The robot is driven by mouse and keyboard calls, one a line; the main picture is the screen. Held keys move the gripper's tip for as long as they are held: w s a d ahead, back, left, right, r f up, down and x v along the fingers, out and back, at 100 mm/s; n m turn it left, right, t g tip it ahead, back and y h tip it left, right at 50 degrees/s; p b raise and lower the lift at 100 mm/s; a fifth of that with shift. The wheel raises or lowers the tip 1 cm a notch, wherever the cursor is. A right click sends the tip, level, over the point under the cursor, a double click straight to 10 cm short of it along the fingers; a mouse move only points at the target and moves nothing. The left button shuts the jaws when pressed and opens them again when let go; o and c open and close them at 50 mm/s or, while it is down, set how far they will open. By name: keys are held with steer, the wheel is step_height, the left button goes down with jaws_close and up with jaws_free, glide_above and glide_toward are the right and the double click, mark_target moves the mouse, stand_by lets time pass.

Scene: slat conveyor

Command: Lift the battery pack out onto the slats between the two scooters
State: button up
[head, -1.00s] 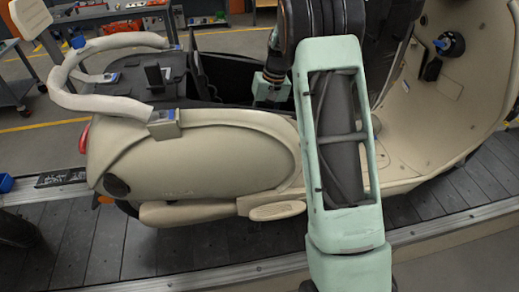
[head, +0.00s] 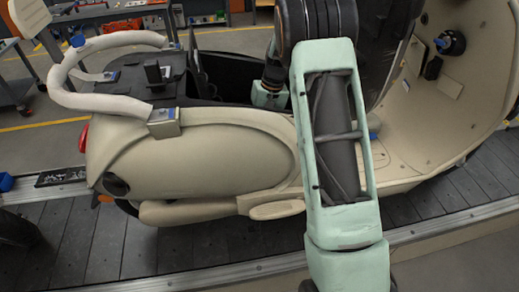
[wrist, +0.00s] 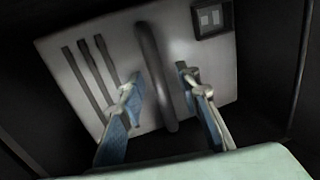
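The battery pack (wrist: 78,85) sits in a dark compartment in the wrist view, its pale grey top facing me. A dark bar handle (wrist: 155,85) crosses its middle. My gripper (wrist: 158,77) is open, with one blue-padded finger on each side of the handle. I cannot tell whether either finger touches it. In the head view the cream scooter (head: 210,155) stands on the slats (head: 80,245) with its seat compartment open. My gripper reaches down into that compartment, its fingertips hidden behind the body side. I see no second scooter clearly.
A pale tubular rail (head: 110,42) stands around the scooter's tail at left. The footboard and front shield (head: 470,85) rise at right. A metal rail (head: 230,272) edges the slats. A dark object (head: 15,230) shows at the left edge. Dark compartment walls surround the pack.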

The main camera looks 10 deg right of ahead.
steer(key=shift+c, duration=0.4)
jaws_close()
steer(key=shift+w+r, duration=0.15)
steer(key=shift+r, duration=0.15)
